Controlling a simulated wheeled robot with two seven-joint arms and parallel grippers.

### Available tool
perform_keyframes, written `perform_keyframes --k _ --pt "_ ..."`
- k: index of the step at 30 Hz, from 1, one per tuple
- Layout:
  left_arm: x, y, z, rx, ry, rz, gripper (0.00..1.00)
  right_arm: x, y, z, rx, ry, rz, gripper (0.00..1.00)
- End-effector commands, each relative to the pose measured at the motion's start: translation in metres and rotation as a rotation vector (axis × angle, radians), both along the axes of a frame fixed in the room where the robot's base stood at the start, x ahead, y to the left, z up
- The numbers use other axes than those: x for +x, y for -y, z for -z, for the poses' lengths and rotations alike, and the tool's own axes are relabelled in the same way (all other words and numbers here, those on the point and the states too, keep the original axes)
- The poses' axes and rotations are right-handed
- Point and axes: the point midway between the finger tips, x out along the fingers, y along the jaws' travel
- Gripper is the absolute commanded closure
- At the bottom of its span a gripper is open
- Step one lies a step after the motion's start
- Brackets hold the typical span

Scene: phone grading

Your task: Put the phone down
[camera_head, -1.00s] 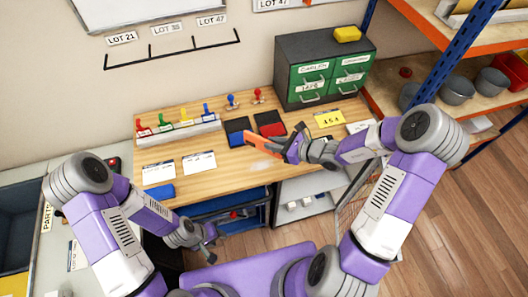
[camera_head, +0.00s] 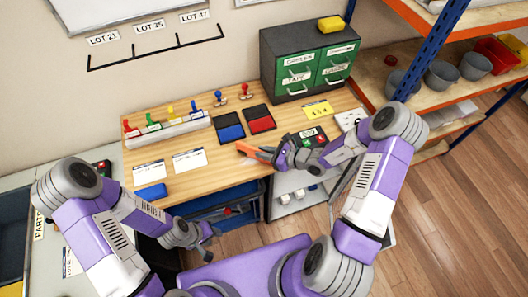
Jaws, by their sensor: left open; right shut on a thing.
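The orange phone (camera_head: 250,151) is at the right part of the wooden desk, close to its front edge, in front of the ink pads. My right gripper (camera_head: 274,154) is shut on its right end. The phone looks low and close to the desk top; I cannot tell whether it touches. My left gripper (camera_head: 208,233) is open and empty, low in front of the desk and well apart from the phone.
A blue ink pad (camera_head: 229,127) and a red ink pad (camera_head: 261,119) lie behind the phone. Several stamps stand in a rack (camera_head: 165,132). A green-drawer cabinet (camera_head: 312,66) stands at the back right. White cards (camera_head: 190,161) and a blue block (camera_head: 150,191) lie left; bare wood separates them from the phone.

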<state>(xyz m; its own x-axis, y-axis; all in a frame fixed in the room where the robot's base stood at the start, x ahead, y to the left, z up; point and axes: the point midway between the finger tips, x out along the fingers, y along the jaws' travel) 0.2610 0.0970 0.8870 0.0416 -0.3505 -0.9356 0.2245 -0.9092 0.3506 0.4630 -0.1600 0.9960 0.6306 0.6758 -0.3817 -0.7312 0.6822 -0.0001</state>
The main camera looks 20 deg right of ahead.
Motion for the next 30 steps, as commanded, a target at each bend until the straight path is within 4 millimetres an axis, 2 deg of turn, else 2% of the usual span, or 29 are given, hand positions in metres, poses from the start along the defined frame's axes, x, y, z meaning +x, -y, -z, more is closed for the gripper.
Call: perform_keyframes --k 2,3,8,19,23,30 --pt "0.000 0.000 0.004 0.000 0.000 0.000 0.57 0.000 0.000 0.004 0.000 0.001 0.000 1.00" --pt "0.000 0.000 0.004 0.000 0.000 0.000 0.57 0.000 0.000 0.004 0.000 0.000 0.000 0.80" --pt "0.000 0.000 0.003 0.000 0.000 0.000 0.57 0.000 0.000 0.003 0.000 0.000 0.000 0.58" --pt "0.000 0.000 -0.002 0.000 0.000 0.000 0.57 0.000 0.000 -0.003 0.000 0.000 0.000 0.58" --pt "0.000 0.000 0.000 0.000 0.000 0.000 0.57 -0.013 0.015 -0.008 -0.004 0.000 0.003 0.58" --pt "0.000 0.000 0.001 0.000 0.000 0.000 0.57 -0.046 0.052 -0.029 -0.005 0.001 0.004 0.58"
